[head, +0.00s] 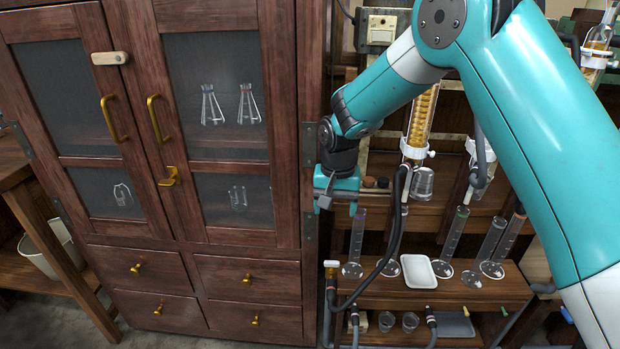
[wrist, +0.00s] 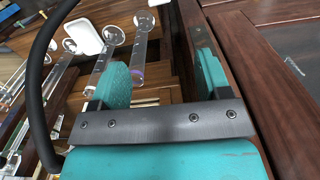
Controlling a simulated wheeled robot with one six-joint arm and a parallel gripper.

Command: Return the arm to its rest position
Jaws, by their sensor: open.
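My gripper (head: 338,202) is in the middle of the head view, beside the right edge of the wooden cabinet (head: 309,130) and in front of the rig's shelves. In the wrist view my gripper (wrist: 160,78) has its two teal-padded fingers wide apart with nothing between them. My teal arm comes in from the upper right of the head view and bends down to the gripper, hiding part of the rig.
The cabinet doors are shut, with brass handles (head: 113,119) and glassware behind the panes. Measuring cylinders (head: 454,238) and a white dish (head: 419,271) stand on the shelf (head: 440,297). A black hose (head: 395,225) hangs close to my gripper. Beakers (head: 410,321) stand lower.

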